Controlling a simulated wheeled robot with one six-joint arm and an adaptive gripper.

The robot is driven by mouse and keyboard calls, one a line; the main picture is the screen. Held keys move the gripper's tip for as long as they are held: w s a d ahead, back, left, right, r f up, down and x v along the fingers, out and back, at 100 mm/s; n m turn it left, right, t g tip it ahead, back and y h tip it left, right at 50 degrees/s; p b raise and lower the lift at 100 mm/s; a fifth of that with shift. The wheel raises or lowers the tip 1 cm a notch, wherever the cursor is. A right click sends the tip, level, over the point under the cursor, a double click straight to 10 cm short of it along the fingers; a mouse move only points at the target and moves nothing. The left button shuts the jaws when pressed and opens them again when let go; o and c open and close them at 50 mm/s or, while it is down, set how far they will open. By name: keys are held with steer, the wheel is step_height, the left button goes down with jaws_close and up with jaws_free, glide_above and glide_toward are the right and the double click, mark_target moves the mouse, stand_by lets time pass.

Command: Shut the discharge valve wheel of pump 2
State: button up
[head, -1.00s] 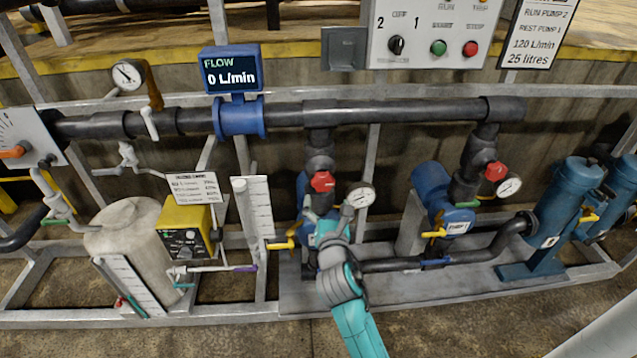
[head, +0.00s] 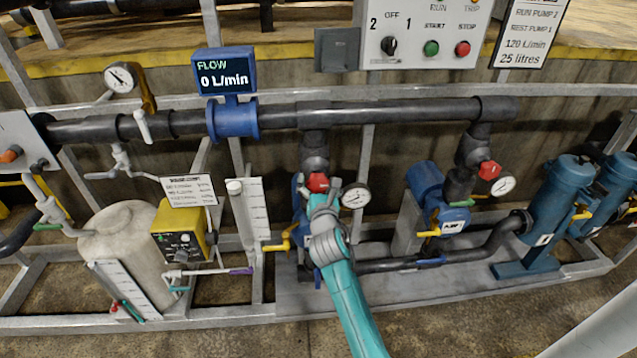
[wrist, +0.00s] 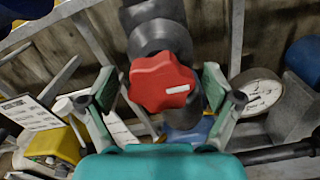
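A red valve wheel (head: 317,183) sits on the dark vertical pipe of the left pump. In the wrist view the red wheel (wrist: 162,82) has a lobed rim and a small white label, and stands between and just beyond the fingertips. My gripper (head: 322,200) is just below the wheel in the head view. In the wrist view my gripper (wrist: 170,98) is open, with one finger on each side of the wheel and visible gaps to it. The left pump's blue body is mostly hidden behind my arm.
A pressure gauge (head: 355,197) is close to the right of my gripper. A second red wheel (head: 489,171) is on the right pump (head: 440,200). A yellow handle (head: 275,247) is at lower left. The flow display (head: 225,72) reads 0 L/min. A control panel (head: 425,35) is above.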

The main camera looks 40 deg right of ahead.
steer(key=c, duration=0.9)
steer(key=shift+m, duration=0.3)
